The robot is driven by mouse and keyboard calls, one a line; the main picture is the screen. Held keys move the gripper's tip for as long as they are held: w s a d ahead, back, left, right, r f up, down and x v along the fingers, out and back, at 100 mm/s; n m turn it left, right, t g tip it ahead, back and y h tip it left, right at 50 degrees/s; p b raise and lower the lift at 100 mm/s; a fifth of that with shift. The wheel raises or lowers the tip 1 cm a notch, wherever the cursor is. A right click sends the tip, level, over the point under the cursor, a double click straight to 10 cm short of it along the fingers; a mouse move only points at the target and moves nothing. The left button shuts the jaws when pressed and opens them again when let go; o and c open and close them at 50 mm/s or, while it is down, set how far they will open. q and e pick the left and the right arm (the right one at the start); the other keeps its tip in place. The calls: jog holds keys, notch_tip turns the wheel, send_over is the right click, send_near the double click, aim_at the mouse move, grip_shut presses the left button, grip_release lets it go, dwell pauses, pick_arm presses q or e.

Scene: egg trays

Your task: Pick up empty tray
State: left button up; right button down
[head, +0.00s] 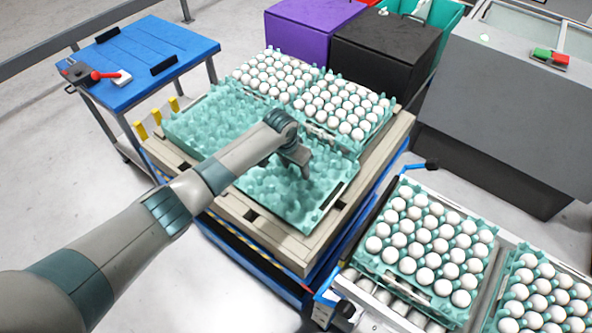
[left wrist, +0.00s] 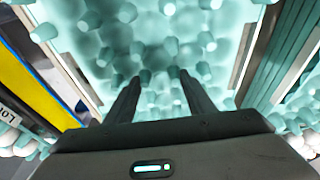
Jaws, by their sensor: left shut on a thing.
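An empty teal egg tray (head: 318,205) is at the front right of the wooden pallet (head: 262,232). My left gripper (head: 303,170) reaches over it from above, near its middle. The left wrist view shows the tray's bumpy surface (left wrist: 155,45) filling the space ahead of the two dark fingers (left wrist: 158,80). The fingers are shut on part of the tray, though the exact grip point is hard to see. A second empty teal tray (head: 205,122) lies to the left on the pallet, partly hidden by my arm. My right gripper is not in view.
Trays full of white eggs (head: 275,78) stand at the pallet's back. More full trays (head: 425,240) sit on a conveyor at the lower right. A blue table (head: 150,55) is at the left. Purple (head: 305,32) and black boxes (head: 385,48) stand behind the pallet.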

aim_at(298, 179)
pick_arm(q)
jog(key=r, duration=0.1)
jog(key=r+b, duration=0.1)
jog(key=r, duration=0.2)
jog(key=shift+s+d+b, duration=0.25)
jog(key=shift+d+b, duration=0.1)
jog(key=shift+d, duration=0.05)
jog(key=s+d+r+b, duration=0.2)
jog(key=s+d+r, duration=0.4)
jog(key=s+d, duration=0.1)
jog(key=shift+s+d+r+b, duration=0.15)
jog(key=shift+d+r+b, duration=0.15)
jog(key=shift+d+b, duration=0.15)
